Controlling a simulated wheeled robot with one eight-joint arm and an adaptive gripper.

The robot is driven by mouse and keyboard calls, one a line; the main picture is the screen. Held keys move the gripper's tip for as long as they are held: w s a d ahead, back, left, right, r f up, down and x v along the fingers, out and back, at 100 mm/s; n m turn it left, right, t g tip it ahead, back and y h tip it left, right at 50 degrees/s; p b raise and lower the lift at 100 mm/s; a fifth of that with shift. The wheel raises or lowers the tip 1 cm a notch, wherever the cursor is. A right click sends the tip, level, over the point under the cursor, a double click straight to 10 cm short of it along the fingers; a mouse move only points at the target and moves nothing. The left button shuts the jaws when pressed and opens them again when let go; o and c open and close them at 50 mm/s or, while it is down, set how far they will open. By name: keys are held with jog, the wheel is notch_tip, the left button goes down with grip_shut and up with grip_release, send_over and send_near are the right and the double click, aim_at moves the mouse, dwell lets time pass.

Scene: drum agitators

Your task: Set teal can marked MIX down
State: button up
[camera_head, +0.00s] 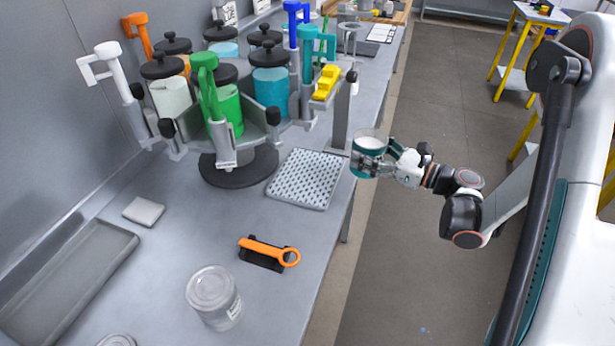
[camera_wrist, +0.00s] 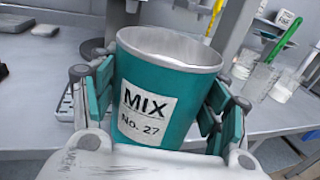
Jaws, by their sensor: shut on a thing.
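The teal can marked MIX (camera_wrist: 160,90) stands upright between my gripper's fingers and fills the middle of the wrist view. Its white label reads "MIX No. 27", and its top looks open with a pale inside. In the head view the teal can (camera_head: 369,155) is at the bench's right edge, beside the perforated grey mat. My gripper (camera_head: 378,160) is shut on the can from the right, with finger pads on both its sides. The can's underside is hidden, so I cannot tell whether it touches anything.
The perforated mat (camera_head: 306,178) lies bare on the bench. A grey post (camera_head: 342,115) stands just behind the can. The carousel of coloured drums (camera_head: 240,160) is at left. An orange tool (camera_head: 268,251) and a clear lidded tin (camera_head: 214,297) are nearer. Bare bench (camera_head: 190,225) lies between.

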aim_at(368, 176)
jog(key=s, duration=0.1)
jog(key=s+f+n+g+y, duration=0.1)
jog(key=s+g, duration=0.1)
jog(key=shift+s+d+f+n, duration=0.3)
jog(key=shift+s+f+n, duration=0.05)
jog(key=shift+s+n, duration=0.05)
jog(key=shift+a+g+b, duration=0.25)
jog(key=shift+g+b, duration=0.05)
jog(key=b+x, duration=0.3)
jog(key=x, duration=1.4)
jog(key=shift+w+a+r+b, duration=0.1)
jog(key=shift+a+r+b, duration=0.1)
jog(key=shift+b, duration=0.1)
jog(key=shift+f+b, duration=0.9)
jog(key=shift+f, duration=0.75)
jog(key=shift+f, duration=0.2)
jog(key=o, duration=1.4)
jog(key=shift+o, duration=0.2)
jog(key=shift+r, duration=0.1)
